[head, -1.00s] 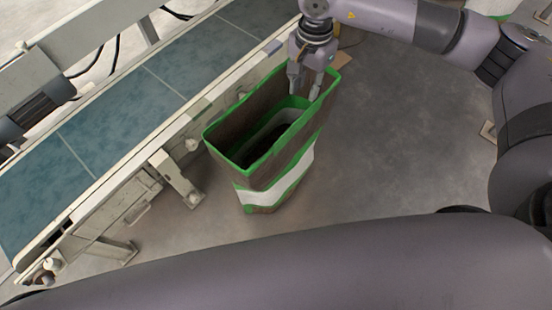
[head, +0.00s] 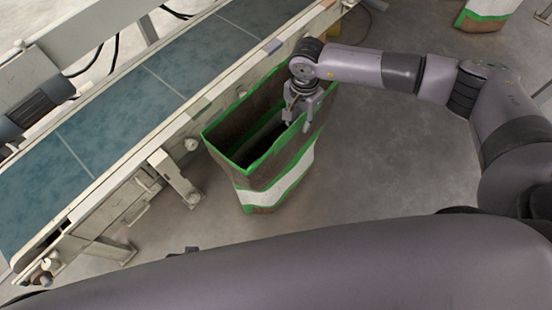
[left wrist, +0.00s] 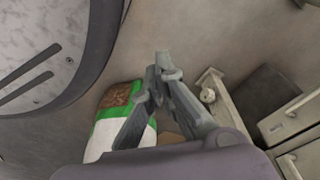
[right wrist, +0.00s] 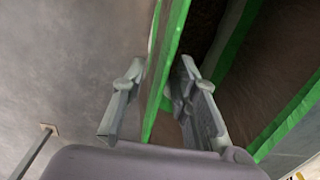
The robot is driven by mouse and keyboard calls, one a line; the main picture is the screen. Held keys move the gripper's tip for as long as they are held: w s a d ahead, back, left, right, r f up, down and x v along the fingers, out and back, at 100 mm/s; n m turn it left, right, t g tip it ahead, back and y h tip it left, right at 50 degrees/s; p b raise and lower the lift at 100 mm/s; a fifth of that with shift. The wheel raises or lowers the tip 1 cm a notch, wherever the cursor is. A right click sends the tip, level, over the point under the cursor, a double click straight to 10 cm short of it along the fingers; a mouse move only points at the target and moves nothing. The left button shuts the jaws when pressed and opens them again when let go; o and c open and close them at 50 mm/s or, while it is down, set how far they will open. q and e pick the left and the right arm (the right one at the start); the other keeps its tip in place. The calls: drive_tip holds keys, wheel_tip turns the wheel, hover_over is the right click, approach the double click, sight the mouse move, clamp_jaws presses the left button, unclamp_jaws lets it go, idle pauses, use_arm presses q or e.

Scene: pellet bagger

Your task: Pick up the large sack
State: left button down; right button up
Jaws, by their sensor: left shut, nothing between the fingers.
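The large sack (head: 276,190) stands upright on the floor beside the conveyor in the head view. It is brown with a white band and green edges, and its mouth is open. My right gripper (head: 294,122) is at the rim on the sack's right side. In the right wrist view my right gripper (right wrist: 155,105) is open, with its fingers on either side of the green-edged sack wall (right wrist: 170,55), not closed on it. In the left wrist view my left gripper (left wrist: 163,68) is shut and empty. A brown, green and white sack part (left wrist: 106,130) shows behind its fingers.
The conveyor (head: 120,125) with a blue-green belt runs along the left, close to the sack. Another green-and-white sack (head: 488,12) stands at the top right. The floor (head: 400,170) right of the large sack is clear.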

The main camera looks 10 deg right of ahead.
wheel_tip(320, 180, down, 2)
drive_tip(key=shift+f, duration=0.1)
clamp_jaws()
idle(0.4)
idle(0.6)
drive_tip(key=shift+w+a+r, duration=0.1)
drive_tip(key=shift+w+r, duration=0.05)
drive_tip(key=shift+r, duration=0.05)
